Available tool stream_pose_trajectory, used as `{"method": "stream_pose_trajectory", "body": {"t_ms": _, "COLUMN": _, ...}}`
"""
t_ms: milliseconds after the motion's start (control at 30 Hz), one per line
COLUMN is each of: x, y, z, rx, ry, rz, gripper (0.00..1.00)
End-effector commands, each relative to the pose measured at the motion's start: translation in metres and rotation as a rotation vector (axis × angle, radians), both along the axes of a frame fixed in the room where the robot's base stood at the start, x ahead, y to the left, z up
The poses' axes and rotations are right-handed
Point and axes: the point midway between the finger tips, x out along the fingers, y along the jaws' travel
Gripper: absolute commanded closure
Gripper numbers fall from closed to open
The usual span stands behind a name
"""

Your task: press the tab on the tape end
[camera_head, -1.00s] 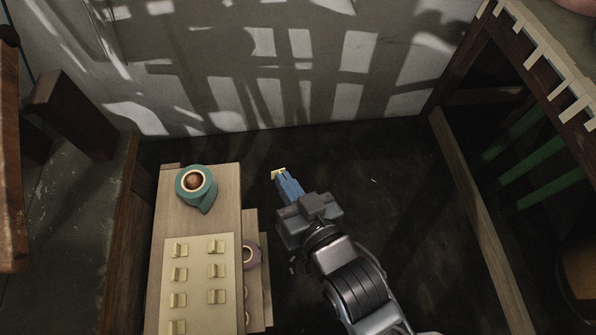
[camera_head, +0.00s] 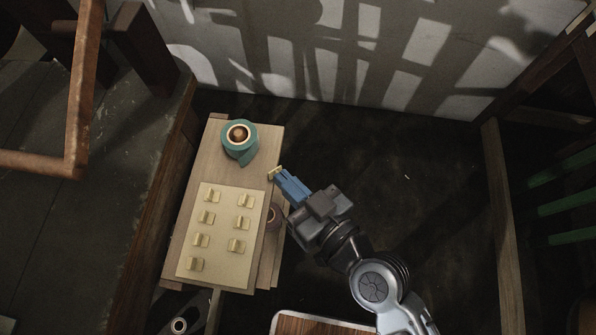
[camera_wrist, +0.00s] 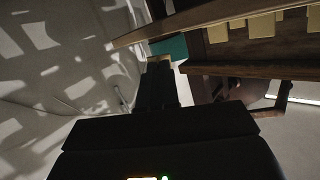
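A teal tape roll (camera_head: 239,135) lies on the wooden bench top (camera_head: 208,160), with its loose tape end (camera_head: 246,159) pointing down and to the right. My gripper (camera_head: 281,176), with blue fingers, is shut on a small pale yellow tab (camera_head: 273,172). It holds the tab at the bench's right edge, to the lower right of the tape end and apart from it. In the wrist view, the dark fingers (camera_wrist: 158,88) reach toward a teal patch of the tape (camera_wrist: 171,47). How far the tab is above the bench is unclear.
A pale board (camera_head: 224,225) with several yellow tabs (camera_head: 245,201) covers the lower part of the bench. A mauve roll (camera_head: 273,216) sits lower at the bench's right side. Dark open floor (camera_head: 390,150) lies to the right. A patterned wall (camera_head: 330,45) stands behind.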

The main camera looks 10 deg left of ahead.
Motion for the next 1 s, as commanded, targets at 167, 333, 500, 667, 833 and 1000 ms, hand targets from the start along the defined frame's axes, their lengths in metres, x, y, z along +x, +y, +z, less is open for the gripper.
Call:
{"method": "stream_pose_trajectory", "body": {"t_ms": 167, "x": -0.003, "y": 0.003, "z": 0.001, "rx": 0.000, "ry": -0.005, "rz": 0.028, "gripper": 1.00}}
{"method": "stream_pose_trajectory", "body": {"t_ms": 333, "x": 0.001, "y": 0.009, "z": 0.003, "rx": 0.000, "ry": -0.006, "rz": 0.031, "gripper": 1.00}}
{"method": "stream_pose_trajectory", "body": {"t_ms": 500, "x": 0.009, "y": 0.021, "z": 0.004, "rx": 0.000, "ry": -0.006, "rz": 0.032, "gripper": 1.00}}
{"method": "stream_pose_trajectory", "body": {"t_ms": 667, "x": 0.016, "y": 0.031, "z": 0.003, "rx": 0.000, "ry": -0.006, "rz": 0.031, "gripper": 1.00}}
{"method": "stream_pose_trajectory", "body": {"t_ms": 833, "x": 0.022, "y": 0.038, "z": 0.002, "rx": 0.000, "ry": -0.005, "rz": 0.030, "gripper": 1.00}}
{"method": "stream_pose_trajectory", "body": {"t_ms": 1000, "x": 0.024, "y": 0.041, "z": 0.001, "rx": 0.000, "ry": -0.005, "rz": 0.030, "gripper": 1.00}}
